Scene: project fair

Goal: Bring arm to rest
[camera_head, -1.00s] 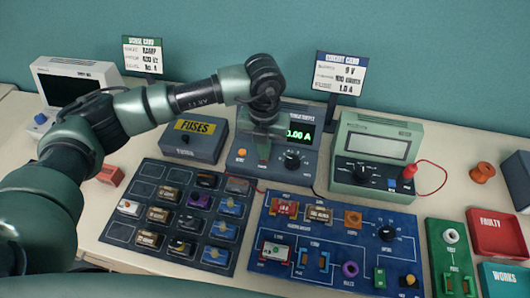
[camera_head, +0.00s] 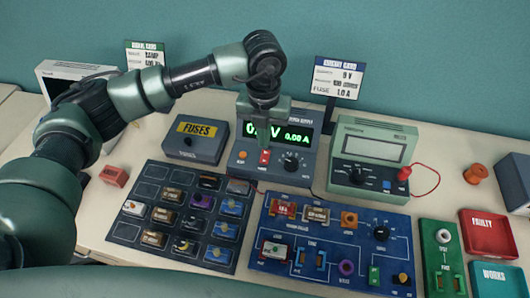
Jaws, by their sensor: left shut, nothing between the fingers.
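My left arm comes in from the left and reaches across the table. My left gripper (camera_head: 263,146) points down in front of the power supply (camera_head: 306,174), shut and empty, with its tips just above the red switch (camera_head: 265,157). I cannot tell whether the tips touch the switch. The gripper hides part of the green display (camera_head: 297,137), which shows a V reading and 0.00 A. My right gripper is not in view.
The dark component tray (camera_head: 122,231) and blue circuit board (camera_head: 330,262) lie in front. A FUSES box (camera_head: 196,138) and green meter (camera_head: 372,172) flank the supply. Red FAULTY (camera_head: 489,222) and teal WORKS (camera_head: 497,275) trays sit at right. Sign cards (camera_head: 337,78) stand behind.

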